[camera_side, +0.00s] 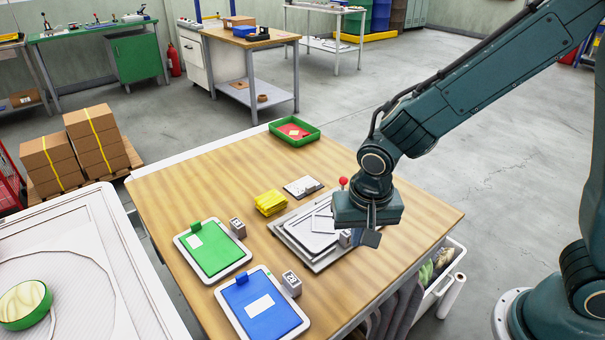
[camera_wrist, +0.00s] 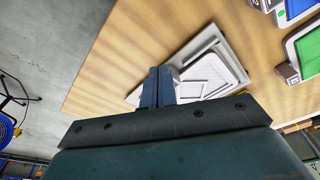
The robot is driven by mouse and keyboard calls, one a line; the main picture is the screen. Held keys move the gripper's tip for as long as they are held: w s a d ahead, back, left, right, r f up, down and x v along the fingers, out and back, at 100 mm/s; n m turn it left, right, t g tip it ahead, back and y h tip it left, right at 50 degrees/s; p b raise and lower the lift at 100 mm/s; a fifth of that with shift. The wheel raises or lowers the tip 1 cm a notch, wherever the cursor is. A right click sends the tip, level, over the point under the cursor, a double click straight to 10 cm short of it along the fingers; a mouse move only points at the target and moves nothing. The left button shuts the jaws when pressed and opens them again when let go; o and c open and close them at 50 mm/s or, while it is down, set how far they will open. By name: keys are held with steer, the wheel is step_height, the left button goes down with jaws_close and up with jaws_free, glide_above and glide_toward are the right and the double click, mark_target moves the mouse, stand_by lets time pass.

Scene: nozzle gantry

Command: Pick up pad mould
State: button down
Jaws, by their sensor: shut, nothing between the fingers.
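I cannot tell for sure which piece is the pad mould. Pale flat plates (camera_side: 318,222) sit on a grey metal tray (camera_side: 327,261) on the wooden table. The plates also show in the wrist view (camera_wrist: 205,76), partly hidden behind my fingers. A white-rimmed board with a green face (camera_side: 213,249) and one with a blue face (camera_side: 283,322) lie to the left and front. My gripper (camera_side: 368,238) is above the right side of the tray, pointing down. In the wrist view its fingers (camera_wrist: 158,78) are together, with nothing held.
Small grey blocks stand beside the green board (camera_side: 238,228) and blue board (camera_side: 292,284); another (camera_side: 345,239) is by the tray. A yellow stack (camera_side: 270,203), a small dark-and-white plate (camera_side: 302,187) and a green tray (camera_side: 312,137) lie farther back. The table's back left is bare.

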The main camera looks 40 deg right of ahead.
steer(key=shift+r, duration=0.2)
steer(key=shift+r, duration=0.35)
steer(key=s+a, duration=0.6)
steer(key=s, duration=0.4)
steer(key=shift+a, duration=0.35)
steer(key=c, duration=1.2)
jaws_free()
steer(key=shift+c, duration=0.2)
